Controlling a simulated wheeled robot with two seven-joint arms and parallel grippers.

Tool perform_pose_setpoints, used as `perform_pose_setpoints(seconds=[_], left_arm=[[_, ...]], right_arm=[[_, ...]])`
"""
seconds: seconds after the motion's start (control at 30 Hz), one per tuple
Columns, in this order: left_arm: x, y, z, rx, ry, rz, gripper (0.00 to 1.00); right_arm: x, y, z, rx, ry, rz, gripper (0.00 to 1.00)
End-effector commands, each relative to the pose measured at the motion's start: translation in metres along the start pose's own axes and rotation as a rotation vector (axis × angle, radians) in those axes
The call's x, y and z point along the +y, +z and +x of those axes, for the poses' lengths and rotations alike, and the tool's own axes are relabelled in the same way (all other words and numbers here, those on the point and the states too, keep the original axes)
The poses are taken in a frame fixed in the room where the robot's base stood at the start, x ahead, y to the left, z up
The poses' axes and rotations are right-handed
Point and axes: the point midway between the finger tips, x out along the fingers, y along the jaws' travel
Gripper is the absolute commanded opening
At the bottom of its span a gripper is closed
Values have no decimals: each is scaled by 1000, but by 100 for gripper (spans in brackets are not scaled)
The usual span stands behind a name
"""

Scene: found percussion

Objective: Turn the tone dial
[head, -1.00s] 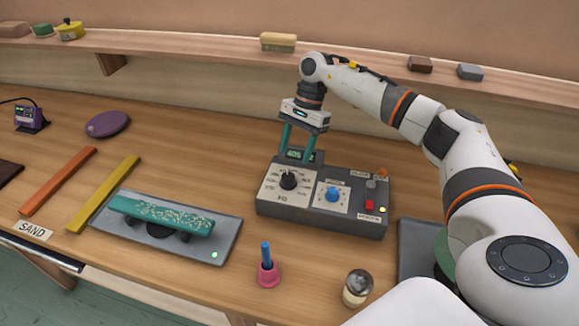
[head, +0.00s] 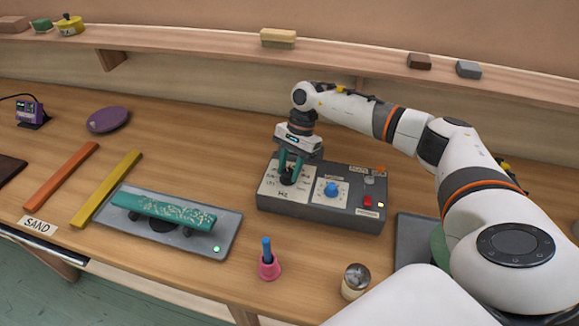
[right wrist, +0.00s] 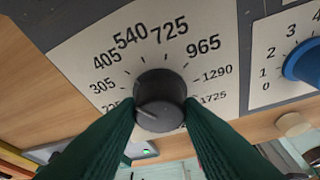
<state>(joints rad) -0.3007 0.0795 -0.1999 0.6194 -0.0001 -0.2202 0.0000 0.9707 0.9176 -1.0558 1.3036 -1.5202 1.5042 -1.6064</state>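The tone dial is a black knob (right wrist: 160,98) in the right wrist view, on a white panel with Hz numbers from about 225 to 1725. Its pale pointer line points to the lower left, near the low numbers. It belongs to a grey control box (head: 330,213) on the bench in the head view. My right gripper (head: 290,174) points down over the dial there. Its two green fingers (right wrist: 160,112) lie on either side of the knob and appear to touch it. The box's small display is hidden behind my gripper. My left gripper is out of view.
A blue knob (head: 331,190) sits right of the dial, with a red button (head: 367,201) beyond. A grey plate (head: 228,234) with a teal speckled bar (head: 165,208) lies left. A pink holder (head: 269,266) and a small jar (head: 355,281) stand in front.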

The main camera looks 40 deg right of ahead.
Motion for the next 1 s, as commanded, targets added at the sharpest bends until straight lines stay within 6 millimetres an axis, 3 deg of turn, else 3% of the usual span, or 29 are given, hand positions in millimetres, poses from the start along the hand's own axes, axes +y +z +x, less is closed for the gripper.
perform_pose_setpoints(seconds=[0.37,1.0], left_arm=[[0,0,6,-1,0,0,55],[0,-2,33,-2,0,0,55]], right_arm=[[-1,1,1,0,21,49,11],[-3,0,1,-1,172,410,11]])
